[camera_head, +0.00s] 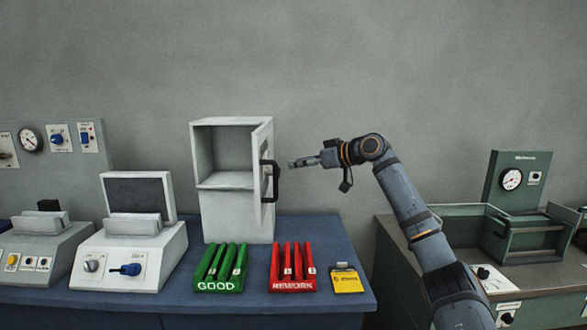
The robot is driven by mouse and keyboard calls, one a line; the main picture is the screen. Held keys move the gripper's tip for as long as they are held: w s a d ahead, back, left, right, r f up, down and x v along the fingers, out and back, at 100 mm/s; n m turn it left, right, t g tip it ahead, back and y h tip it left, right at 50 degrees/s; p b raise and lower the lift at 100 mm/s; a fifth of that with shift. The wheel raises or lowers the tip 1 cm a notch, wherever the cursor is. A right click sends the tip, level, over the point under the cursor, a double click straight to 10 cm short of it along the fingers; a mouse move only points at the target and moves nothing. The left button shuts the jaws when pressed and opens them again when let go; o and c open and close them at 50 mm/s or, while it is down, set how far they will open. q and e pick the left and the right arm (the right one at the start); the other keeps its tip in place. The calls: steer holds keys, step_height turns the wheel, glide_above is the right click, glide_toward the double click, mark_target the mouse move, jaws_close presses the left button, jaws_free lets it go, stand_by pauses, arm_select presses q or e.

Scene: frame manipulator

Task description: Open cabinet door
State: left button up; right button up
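The white cabinet (226,210) stands on the blue table, with its front facing me and an empty upper compartment showing. Its door (259,165) is hinged on the right and stands swung open, seen nearly edge-on. A black handle (274,181) is on the door's right-hand face. My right gripper (292,163) points left, just right of the handle, with a small gap between them in the picture. Its fingers are small and seen from the side, so whether they are open or shut is unclear. My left gripper is not in view.
A green GOOD rack (219,286), a red REWORK rack (292,286) and a yellow item (346,279) sit in front of the cabinet. White devices (125,265) stand at left. A green machine (515,185) stands on the right bench, beyond a gap.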

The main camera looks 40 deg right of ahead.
steer(key=shift+s+d+b, duration=0.3)
steer(key=shift+s+d, duration=0.25)
steer(key=shift+d, duration=0.35)
